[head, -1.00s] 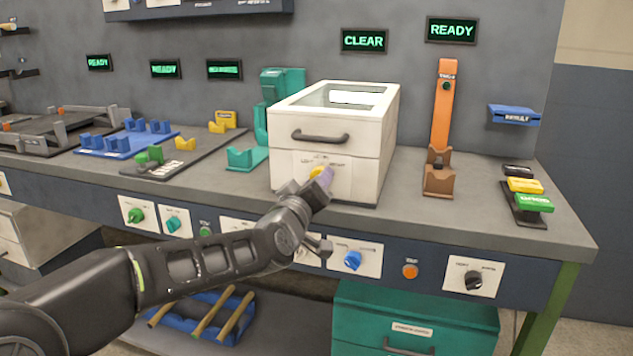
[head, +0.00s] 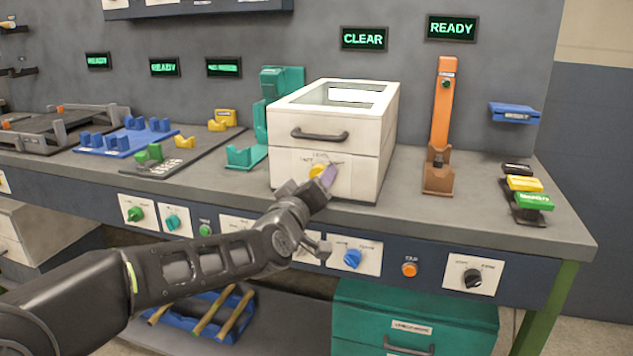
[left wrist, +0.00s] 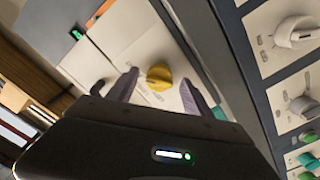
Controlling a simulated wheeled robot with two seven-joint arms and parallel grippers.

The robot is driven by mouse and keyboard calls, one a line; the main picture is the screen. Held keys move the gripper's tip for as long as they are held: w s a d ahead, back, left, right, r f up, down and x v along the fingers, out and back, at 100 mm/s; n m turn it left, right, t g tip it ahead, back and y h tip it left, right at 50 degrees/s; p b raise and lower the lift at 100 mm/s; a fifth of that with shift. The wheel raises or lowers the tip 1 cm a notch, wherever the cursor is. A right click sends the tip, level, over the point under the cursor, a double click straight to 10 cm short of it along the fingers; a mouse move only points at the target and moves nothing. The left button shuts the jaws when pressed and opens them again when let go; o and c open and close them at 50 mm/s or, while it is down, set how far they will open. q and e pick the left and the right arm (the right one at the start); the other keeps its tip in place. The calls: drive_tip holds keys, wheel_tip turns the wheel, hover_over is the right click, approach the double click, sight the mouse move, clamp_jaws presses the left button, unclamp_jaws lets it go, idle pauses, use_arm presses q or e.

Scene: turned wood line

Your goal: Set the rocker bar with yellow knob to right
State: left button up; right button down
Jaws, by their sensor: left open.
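The yellow knob (head: 317,170) sits on a label plate on the lower front of the white box (head: 290,160). In the left wrist view the yellow knob (left wrist: 158,77) shows between the two fingers, with a gap on either side. My left gripper (head: 328,176) is open in front of the box, just right of and below the knob in the head view; it also shows in the left wrist view (left wrist: 157,90). The fingers appear apart from the knob. The label's small text is too blurred to read fully. My right gripper is not in view.
The white box has a dark handle (head: 320,134) above the knob. A blue knob (head: 352,259), an orange button (head: 410,270) and a black knob (head: 473,279) line the bench front. An orange post (head: 443,110) stands right of the box. The bench between them is clear.

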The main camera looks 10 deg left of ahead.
use_arm(q)
drive_tip(key=s, duration=0.7)
drive_tip(key=shift+a, duration=0.2)
